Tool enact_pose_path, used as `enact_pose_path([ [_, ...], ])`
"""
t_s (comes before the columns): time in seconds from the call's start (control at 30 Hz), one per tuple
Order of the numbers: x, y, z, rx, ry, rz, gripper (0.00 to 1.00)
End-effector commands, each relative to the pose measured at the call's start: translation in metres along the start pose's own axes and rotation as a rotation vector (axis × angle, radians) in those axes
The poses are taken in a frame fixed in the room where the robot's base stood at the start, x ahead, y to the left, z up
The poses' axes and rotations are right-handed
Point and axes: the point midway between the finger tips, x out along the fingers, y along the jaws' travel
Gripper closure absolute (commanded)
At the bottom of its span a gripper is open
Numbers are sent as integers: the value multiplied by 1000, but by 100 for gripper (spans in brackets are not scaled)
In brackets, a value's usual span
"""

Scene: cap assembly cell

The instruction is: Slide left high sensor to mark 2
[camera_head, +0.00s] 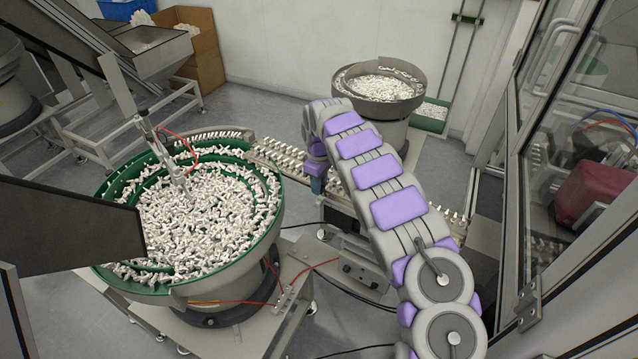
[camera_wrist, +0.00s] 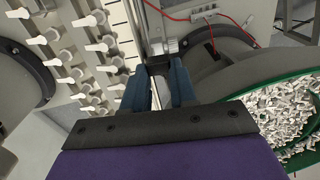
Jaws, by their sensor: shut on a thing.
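My gripper (camera_wrist: 164,72) shows in the wrist view with its two blue fingers on either side of a small dark block (camera_wrist: 158,62), which I take to be the sensor. The fingers are shut on it. A pale knobbed fitting (camera_wrist: 165,46) sits just beyond it. A light strip with fine lines (camera_wrist: 134,18) runs up to the left of the sensor; I cannot read any mark numbers. In the head view, my gripper (camera_head: 317,185) is at the conveyor between the two bowls, largely hidden by my arm, and the sensor cannot be made out.
A green-rimmed bowl feeder (camera_head: 240,255) full of white parts stands to the left. A smaller bowl (camera_head: 345,82) is behind. White parts sit in rows on the conveyor (camera_wrist: 70,72) beside my gripper. Red tubing (camera_wrist: 205,14) runs close by. A glazed machine frame (camera_head: 520,190) borders the right.

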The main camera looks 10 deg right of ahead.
Motion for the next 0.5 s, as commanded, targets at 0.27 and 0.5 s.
enact_pose_path([
  [0.27,-1,1,0,0,1,2,100],
  [0.5,1,0,14,0,-6,-2,100],
])
